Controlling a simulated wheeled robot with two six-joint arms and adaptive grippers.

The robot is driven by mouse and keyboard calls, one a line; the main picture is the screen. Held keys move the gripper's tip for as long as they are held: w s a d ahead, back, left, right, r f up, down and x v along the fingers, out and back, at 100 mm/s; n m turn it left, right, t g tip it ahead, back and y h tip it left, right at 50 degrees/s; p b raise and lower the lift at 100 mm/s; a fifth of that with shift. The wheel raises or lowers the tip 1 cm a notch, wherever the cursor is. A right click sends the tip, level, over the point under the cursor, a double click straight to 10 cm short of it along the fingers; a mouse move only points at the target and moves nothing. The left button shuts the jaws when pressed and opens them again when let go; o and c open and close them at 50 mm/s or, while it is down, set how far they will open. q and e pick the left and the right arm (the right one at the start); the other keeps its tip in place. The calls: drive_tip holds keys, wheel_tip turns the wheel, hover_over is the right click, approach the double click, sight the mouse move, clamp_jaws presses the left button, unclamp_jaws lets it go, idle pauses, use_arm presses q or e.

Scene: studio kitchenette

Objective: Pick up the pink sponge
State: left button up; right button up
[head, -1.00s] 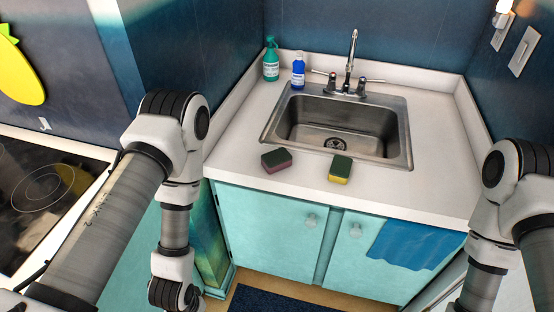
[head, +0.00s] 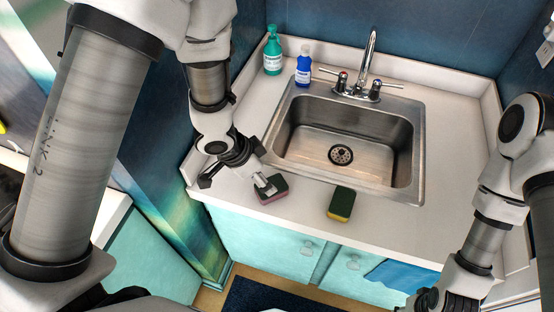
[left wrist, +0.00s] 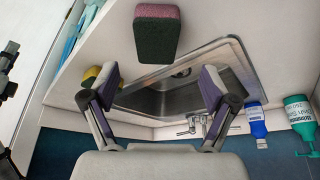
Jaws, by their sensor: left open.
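The pink sponge (head: 274,194), with a dark green top, lies on the counter near its front edge, left of the sink. It also shows in the left wrist view (left wrist: 157,35), beyond the fingertips and roughly centred between them. My left gripper (head: 236,182) is open and empty just left of the sponge, with one finger overlapping it in the head view; I cannot tell whether it touches. Both fingers show in the left wrist view (left wrist: 160,82). My right gripper (head: 430,299) is low at the right, partly cut off, and its jaw state is unclear.
A yellow sponge (head: 341,204) with a green top lies right of the pink one. The sink (head: 345,140) with its faucet (head: 370,72) is behind them. A green bottle (head: 272,52) and a blue bottle (head: 303,66) stand at the back. A blue towel (head: 400,275) hangs in front.

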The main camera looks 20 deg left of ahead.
sight(277, 179)
use_arm(q)
drive_tip(key=shift+s+d+f, duration=0.15)
drive_tip(key=shift+s+f, duration=0.1)
drive_tip(key=shift+f, duration=0.25)
drive_tip(key=shift+s+d+f, duration=0.15)
drive_tip(key=shift+s+f, duration=0.1)
drive_tip(key=shift+f, duration=0.25)
drive_tip(key=x, duration=0.2)
drive_tip(key=w+x, duration=0.1)
drive_tip(key=x, duration=0.2)
drive_tip(key=shift+f, duration=0.15)
drive_tip(key=shift+s+r, duration=0.15)
drive_tip(key=shift+r, duration=0.05)
drive_tip(key=c, duration=0.8)
drive_tip(key=shift+c, duration=0.2)
